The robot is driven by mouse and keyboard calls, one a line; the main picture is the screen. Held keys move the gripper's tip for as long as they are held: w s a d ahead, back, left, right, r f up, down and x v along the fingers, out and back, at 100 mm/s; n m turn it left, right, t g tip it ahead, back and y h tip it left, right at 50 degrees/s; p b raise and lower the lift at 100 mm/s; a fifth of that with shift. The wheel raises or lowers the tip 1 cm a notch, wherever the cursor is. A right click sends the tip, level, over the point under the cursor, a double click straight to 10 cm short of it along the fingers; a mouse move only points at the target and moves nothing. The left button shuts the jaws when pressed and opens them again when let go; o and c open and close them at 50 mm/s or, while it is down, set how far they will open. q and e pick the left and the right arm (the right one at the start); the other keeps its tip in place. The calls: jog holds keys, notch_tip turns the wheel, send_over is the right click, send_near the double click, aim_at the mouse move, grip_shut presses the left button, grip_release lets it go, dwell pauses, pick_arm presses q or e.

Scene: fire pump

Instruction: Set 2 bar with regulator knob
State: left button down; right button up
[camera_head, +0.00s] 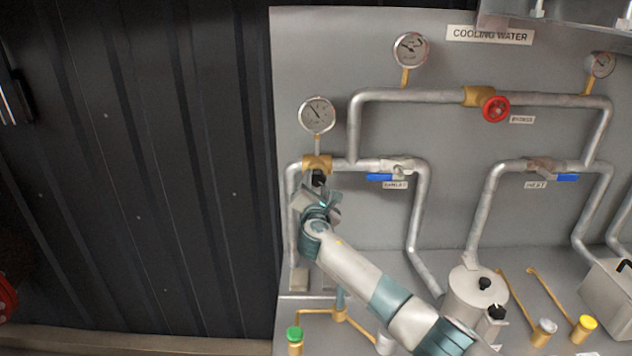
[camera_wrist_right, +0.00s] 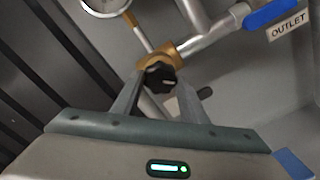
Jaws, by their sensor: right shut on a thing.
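The black regulator knob (camera_head: 318,177) sits below a brass fitting (camera_head: 317,161) on the left vertical pipe. In the right wrist view the knob (camera_wrist_right: 160,77) shows between the fingers of my right gripper (camera_wrist_right: 162,92). My right gripper (camera_head: 320,192) reaches up to the knob from below and is shut on it. A round white gauge (camera_head: 317,114) stands above the fitting, with a dark needle; its scale is too small to read. In the right wrist view only the gauge's lower edge (camera_wrist_right: 106,5) shows. My left gripper is not in view.
A blue-handled valve (camera_head: 380,178) labelled OUTLET is right of the knob. A red BYPASS handwheel (camera_head: 495,108) and another gauge (camera_head: 411,49) are higher up. A grey pot-like unit (camera_head: 474,300) stands at lower right. A dark corrugated wall (camera_head: 140,180) fills the left.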

jog(key=shift+f, duration=0.1)
jog(key=o, duration=1)
jog(key=shift+o, duration=0.2)
jog(key=shift+s, duration=0.1)
jog(key=s+b, duration=0.5)
jog(key=s, duration=1.2)
